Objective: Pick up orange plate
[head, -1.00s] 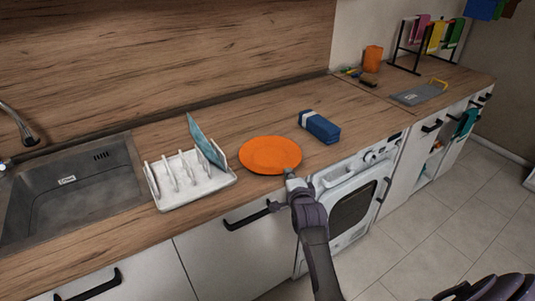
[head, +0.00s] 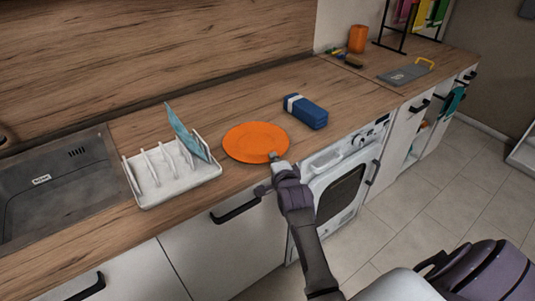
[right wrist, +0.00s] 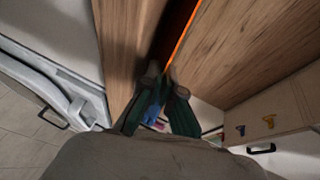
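The orange plate (head: 250,139) lies on the wooden counter near its front edge, between a dish rack and a blue box. My right gripper (head: 276,160) is at the plate's near rim and overlaps it in the head view. In the right wrist view the plate shows edge-on as a thin orange line (right wrist: 185,37) that runs down to between the two fingertips of my right gripper (right wrist: 166,84). The fingertips are close together with a narrow gap; whether they press on the rim cannot be told. My left gripper is not in view.
A white dish rack (head: 178,187) holding a blue plate (head: 186,132) stands left of the orange plate, beside the sink (head: 62,190). A blue box (head: 306,112) lies to the right. A white oven-like appliance (head: 338,190) is below. The counter behind the plate is clear.

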